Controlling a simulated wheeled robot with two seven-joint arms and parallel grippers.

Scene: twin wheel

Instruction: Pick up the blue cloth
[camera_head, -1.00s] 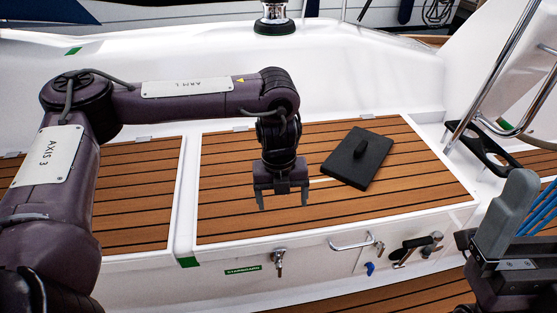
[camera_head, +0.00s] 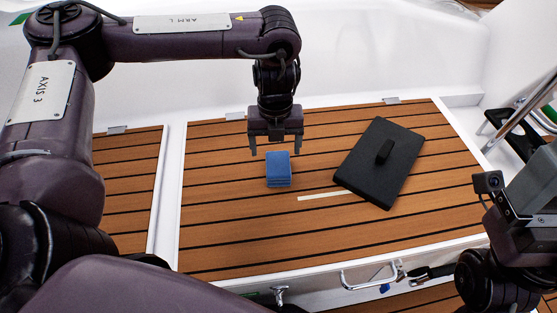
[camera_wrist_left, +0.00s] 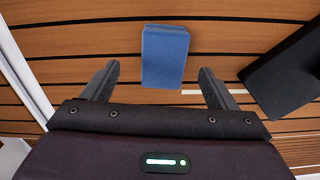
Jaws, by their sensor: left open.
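The blue cloth (camera_head: 278,168) is a small folded stack lying on the slatted wooden hatch. My left gripper (camera_head: 275,150) points down above the hatch, at the cloth's far edge in the head view. Its two fingers are apart with nothing held. In the left wrist view the cloth (camera_wrist_left: 165,55) shows between and beyond the open fingertips (camera_wrist_left: 160,72), apart from both fingers. Part of my right arm shows at the right edge of the head view; its fingers are not visible.
A black board with a raised handle (camera_head: 378,165) lies on the hatch right of the cloth. A pale strip (camera_head: 325,196) lies between them. A metal rail handle (camera_head: 369,277) is on the front face. The hatch's front left is clear.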

